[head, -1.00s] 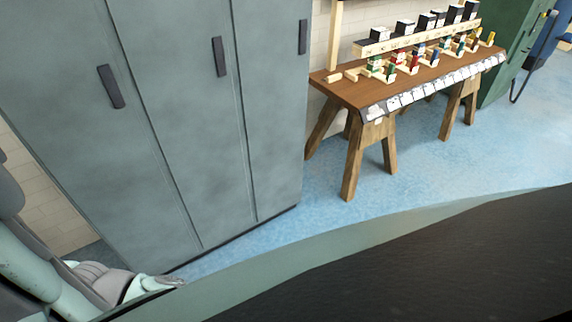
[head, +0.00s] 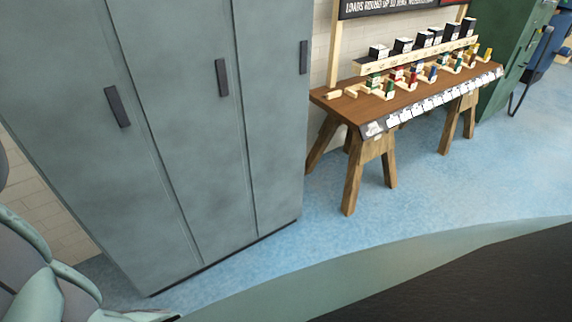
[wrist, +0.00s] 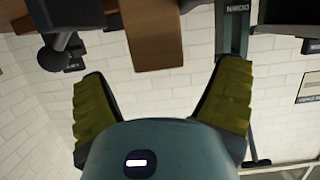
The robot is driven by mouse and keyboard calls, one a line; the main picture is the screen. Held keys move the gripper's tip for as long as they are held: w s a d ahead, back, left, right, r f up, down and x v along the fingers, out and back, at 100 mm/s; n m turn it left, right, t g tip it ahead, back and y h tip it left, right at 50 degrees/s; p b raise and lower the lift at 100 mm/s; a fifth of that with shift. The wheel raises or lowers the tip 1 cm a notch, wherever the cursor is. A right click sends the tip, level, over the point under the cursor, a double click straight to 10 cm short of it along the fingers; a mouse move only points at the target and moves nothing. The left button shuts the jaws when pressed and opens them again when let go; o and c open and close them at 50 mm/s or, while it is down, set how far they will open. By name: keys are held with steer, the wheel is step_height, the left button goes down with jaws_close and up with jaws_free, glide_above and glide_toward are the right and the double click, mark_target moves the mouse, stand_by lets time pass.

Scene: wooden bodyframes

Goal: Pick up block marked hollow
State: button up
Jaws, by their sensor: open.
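Several small coloured blocks stand on wooden frames on the workbench (head: 350,98) in the head view, at the upper right. They are too small there for me to read any marking, so I cannot tell which block is marked hollow. My gripper (wrist: 165,105) shows in the wrist view with its two yellow-green padded fingers spread wide apart. Nothing is between the fingers; a white brick wall (wrist: 165,88) lies behind them. In the head view only part of my arm shows at the lower left.
Tall grey-green cabinets (head: 190,130) fill the left of the head view. Blue floor (head: 430,180) lies open in front of the bench. A green cabinet (head: 510,55) stands beyond the bench. The wrist view shows a brown wooden piece (wrist: 152,35) and a dark round-ended object (wrist: 55,55) at the top.

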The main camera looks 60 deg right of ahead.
steer(key=shift+p+x, duration=0.55)
steer(key=shift+x, duration=1.6)
steer(key=shift+w+a, duration=0.15)
steer(key=shift+a, duration=0.35)
steer(key=shift+c, duration=0.2)
steer(key=c, duration=1.2)
steer(key=shift+c, duration=0.3)
